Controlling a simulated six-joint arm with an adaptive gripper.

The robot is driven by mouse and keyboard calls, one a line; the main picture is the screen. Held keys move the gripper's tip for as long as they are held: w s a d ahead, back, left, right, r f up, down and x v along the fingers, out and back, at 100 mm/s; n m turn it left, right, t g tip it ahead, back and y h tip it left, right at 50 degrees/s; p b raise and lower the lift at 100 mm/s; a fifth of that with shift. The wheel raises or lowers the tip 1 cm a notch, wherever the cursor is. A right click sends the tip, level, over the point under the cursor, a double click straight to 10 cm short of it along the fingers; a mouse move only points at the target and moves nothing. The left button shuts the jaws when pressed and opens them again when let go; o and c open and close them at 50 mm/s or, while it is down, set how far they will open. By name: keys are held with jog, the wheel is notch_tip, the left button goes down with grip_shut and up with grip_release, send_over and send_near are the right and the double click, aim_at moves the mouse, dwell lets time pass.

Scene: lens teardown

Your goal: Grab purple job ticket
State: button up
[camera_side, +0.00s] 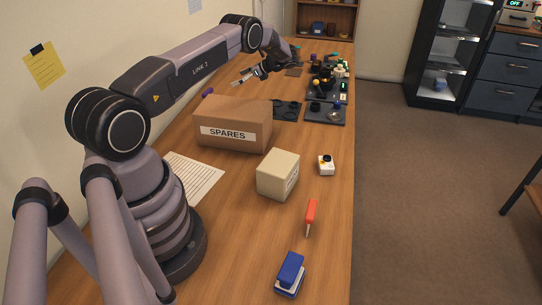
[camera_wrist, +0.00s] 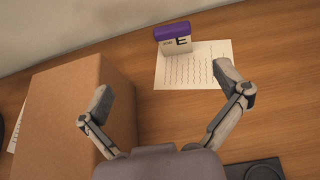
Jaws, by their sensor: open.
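The purple job ticket (camera_wrist: 173,36) shows in the wrist view near the top middle, with a purple top and a pale face marked "E". It stands upright at the upper left edge of a printed paper sheet (camera_wrist: 188,70). In the side view a small purple piece (camera_side: 208,92) shows behind the SPARES box, its lower part hidden. My gripper (camera_wrist: 164,84) is open and empty, its fingers spread apart, with the ticket beyond the fingertips. In the side view my gripper (camera_side: 243,78) is above the table past the box.
The brown SPARES box (camera_wrist: 75,115) stands close to the left finger. Dark trays with small parts (camera_side: 325,112) lie to the right. A beige box (camera_side: 278,175), red screwdriver (camera_side: 311,212) and blue item (camera_side: 290,272) are nearer. The wall runs behind the ticket.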

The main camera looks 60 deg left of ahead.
aim_at(209, 91)
jog(key=shift+m+y, duration=0.4)
jog(key=shift+y, duration=0.4)
jog(key=x, duration=0.3)
jog(key=w+f+x, duration=0.1)
jog(key=x, duration=0.5)
jog(key=shift+a+f, duration=0.25)
jog(key=shift+a, duration=0.15)
jog(key=x, duration=0.4)
jog(key=shift+s+d, duration=0.2)
jog(key=shift+s, duration=0.05)
jog(key=shift+s+a+f, duration=0.25)
jog(key=shift+s+a, duration=0.05)
jog(key=shift+a, duration=0.1)
jog(key=shift+c, duration=0.4)
jog(key=c, duration=0.9)
jog(key=shift+c, duration=0.2)
